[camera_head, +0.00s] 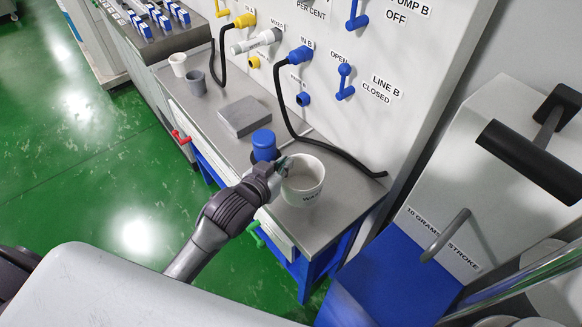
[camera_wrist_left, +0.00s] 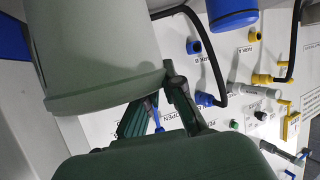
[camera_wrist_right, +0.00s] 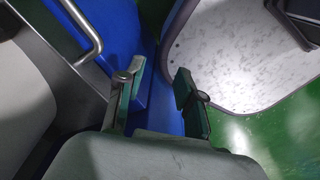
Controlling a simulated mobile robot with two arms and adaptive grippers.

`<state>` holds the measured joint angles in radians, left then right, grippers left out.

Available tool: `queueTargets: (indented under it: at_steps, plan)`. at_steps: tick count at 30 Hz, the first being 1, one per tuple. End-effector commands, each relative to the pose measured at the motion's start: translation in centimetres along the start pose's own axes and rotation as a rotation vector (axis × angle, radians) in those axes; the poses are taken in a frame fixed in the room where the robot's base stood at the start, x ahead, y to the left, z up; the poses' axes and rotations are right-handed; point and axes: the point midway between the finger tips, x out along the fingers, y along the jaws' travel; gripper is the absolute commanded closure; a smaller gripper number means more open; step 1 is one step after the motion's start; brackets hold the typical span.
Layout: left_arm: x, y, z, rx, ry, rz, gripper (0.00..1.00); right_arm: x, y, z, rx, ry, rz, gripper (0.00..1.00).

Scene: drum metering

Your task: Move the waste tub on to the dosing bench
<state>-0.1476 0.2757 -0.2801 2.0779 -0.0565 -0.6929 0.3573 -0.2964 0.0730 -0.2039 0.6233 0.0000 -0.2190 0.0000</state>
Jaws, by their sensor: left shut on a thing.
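The waste tub (camera_head: 304,189) is a white, open-topped tub with dark lettering. In the head view it is at the right part of the dosing bench (camera_head: 346,196), a steel-topped bench with blue legs. My left gripper (camera_head: 282,166) is shut on the tub's rim at its left side. In the left wrist view the tub (camera_wrist_left: 95,50) fills the upper left, its wall at the fingers. I cannot tell whether its base touches the steel top. My right gripper (camera_wrist_right: 158,92) is open and empty in the right wrist view; it is not visible in the head view.
A blue-capped bottle (camera_head: 264,144) stands close behind the tub. A flat grey plate (camera_head: 244,116) and two cups (camera_head: 178,64) (camera_head: 196,83) are farther along the bench. A black hose (camera_head: 335,152) runs behind. A white machine (camera_head: 457,232) on a blue base is at right.

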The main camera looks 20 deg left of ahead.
Motion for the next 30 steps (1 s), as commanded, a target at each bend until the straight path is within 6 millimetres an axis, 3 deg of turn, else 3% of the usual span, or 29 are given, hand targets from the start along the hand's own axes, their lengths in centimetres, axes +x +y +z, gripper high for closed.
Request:
queueTargets:
  at_steps: [6, 17, 29, 30]
  plan:
    - [3.0, 1.4, 0.6, 0.0, 0.002, 0.0, 1.0, -0.3, 0.8, 0.4, 0.001, -0.007, 0.009, 0.63]
    - [4.6, 1.3, 4.3, 0.001, 0.0, 0.0, 1.0, -0.6, 0.8, 0.6, 0.002, -0.011, 0.01, 0.63]
    - [4.8, 1.2, 4.8, 0.001, 0.001, 0.0, 1.0, -0.4, 0.8, 0.7, 0.001, -0.011, 0.009, 0.63]
    - [4.8, 1.2, 4.8, 0.001, 0.001, 0.0, 0.87, -0.4, 0.8, 0.7, 0.001, -0.011, 0.009, 0.63]
